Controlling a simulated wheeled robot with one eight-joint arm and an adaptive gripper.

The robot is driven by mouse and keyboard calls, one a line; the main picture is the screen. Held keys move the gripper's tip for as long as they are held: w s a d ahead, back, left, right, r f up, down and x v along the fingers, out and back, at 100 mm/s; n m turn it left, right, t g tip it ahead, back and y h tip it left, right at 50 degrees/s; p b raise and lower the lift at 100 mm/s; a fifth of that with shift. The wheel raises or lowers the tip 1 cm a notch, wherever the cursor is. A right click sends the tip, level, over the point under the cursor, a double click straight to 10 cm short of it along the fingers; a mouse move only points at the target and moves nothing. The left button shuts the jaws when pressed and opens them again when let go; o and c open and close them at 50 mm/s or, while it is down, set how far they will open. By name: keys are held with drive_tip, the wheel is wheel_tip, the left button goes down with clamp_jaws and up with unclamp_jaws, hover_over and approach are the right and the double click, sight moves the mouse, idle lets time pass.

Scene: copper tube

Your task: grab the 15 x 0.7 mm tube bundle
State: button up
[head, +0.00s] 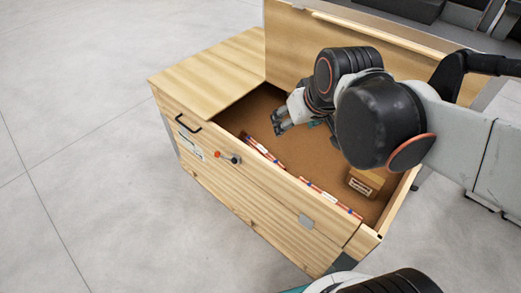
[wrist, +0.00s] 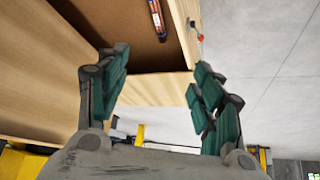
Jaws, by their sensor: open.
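A copper-coloured tube bundle with red, white and blue bands (head: 263,152) lies inside the open wooden box (head: 235,205), along its front wall. A second, similar banded bundle (head: 331,198) lies further right along the same wall. I cannot read any size marking, so I cannot tell which is the 15 x 0.7 mm one. My gripper (head: 277,122) is open and empty, over the box interior behind the left bundle. In the wrist view, my gripper (wrist: 158,75) has its fingers spread, and part of one bundle (wrist: 157,18) shows at the top, beyond the fingertips.
A small brown carton (head: 364,182) sits in the box's right end. A wooden lid section (head: 212,62) covers the left end, and a tall wooden panel (head: 335,40) rises behind. A red-tipped latch (head: 228,157) is on the front. Grey floor lies clear around the left and front.

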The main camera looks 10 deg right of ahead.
drive_tip(key=w+f+n+p, duration=0.1)
drive_tip(key=w+f, duration=0.1)
drive_tip(key=w, duration=0.7)
drive_tip(key=n+g+y+p, duration=0.2)
drive_tip(key=n+p, duration=0.1)
drive_tip(key=p, duration=0.1)
hover_over(262, 149)
drive_tip(key=s+d, duration=0.3)
drive_tip(key=s, duration=0.2)
wheel_tip(262, 149, down, 28)
drive_tip(key=f, duration=0.1)
drive_tip(key=shift+g, duration=0.3)
drive_tip(key=b+x, duration=0.1)
drive_tip(key=x, duration=0.3)
drive_tip(key=b+x, duration=0.2)
drive_tip(key=x, duration=0.2)
drive_tip(key=shift+w+a+f, duration=0.2)
drive_tip(key=shift+w, duration=0.15)
drive_tip(key=shift+b+x, duration=1.4)
drive_tip(key=shift+x, duration=1.35)
drive_tip(key=shift+a+r, duration=0.1)
drive_tip(key=shift+r, duration=0.05)
clamp_jaws()
